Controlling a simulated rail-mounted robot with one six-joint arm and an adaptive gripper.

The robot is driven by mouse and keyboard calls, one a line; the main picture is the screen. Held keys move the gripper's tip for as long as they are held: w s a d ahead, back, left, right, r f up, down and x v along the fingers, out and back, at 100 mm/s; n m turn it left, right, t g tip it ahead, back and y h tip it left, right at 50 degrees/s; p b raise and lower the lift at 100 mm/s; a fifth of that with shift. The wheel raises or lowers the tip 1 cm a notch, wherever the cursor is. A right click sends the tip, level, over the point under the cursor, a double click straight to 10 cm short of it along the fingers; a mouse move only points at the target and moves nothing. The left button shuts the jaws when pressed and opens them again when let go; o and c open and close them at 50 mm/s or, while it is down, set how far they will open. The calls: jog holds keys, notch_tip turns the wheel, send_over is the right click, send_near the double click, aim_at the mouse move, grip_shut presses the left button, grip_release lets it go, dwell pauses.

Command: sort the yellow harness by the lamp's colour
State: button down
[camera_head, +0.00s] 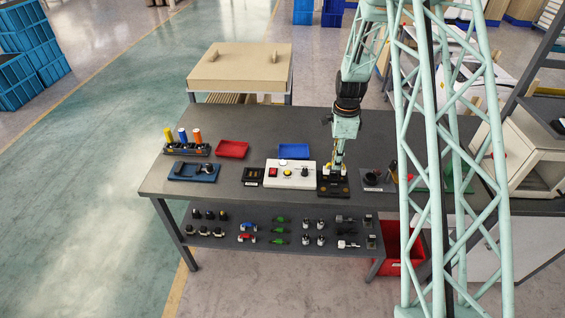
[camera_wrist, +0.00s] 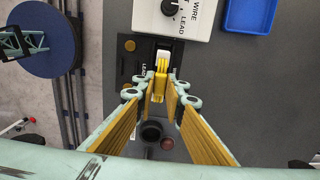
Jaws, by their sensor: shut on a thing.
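My gripper (camera_head: 338,165) points down over a black fixture (camera_head: 333,190) on the dark bench, just right of the white test box (camera_head: 304,182). In the wrist view my gripper (camera_wrist: 160,88) is shut on the yellow harness (camera_wrist: 160,80), whose end by the fixture is white. The harness is at the black fixture marked LEAD (camera_wrist: 128,66); I cannot tell whether it is seated or just above. The white test box (camera_wrist: 150,18) has a knob marked WIRE and LEAD. A dark reddish round part (camera_wrist: 167,143) shows below the fingers; I cannot tell whether it is a lit lamp.
A red tray (camera_head: 232,149) and a blue tray (camera_head: 293,151) lie behind the test box. A blue fixture (camera_head: 194,172) and a rack of coloured cylinders (camera_head: 184,147) stand at the left. A red bin (camera_head: 400,262) is below at right.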

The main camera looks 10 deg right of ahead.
jog(key=shift+r+p, duration=0.5)
jog(key=shift+r, duration=1.3)
jog(key=shift+w+a, duration=0.1)
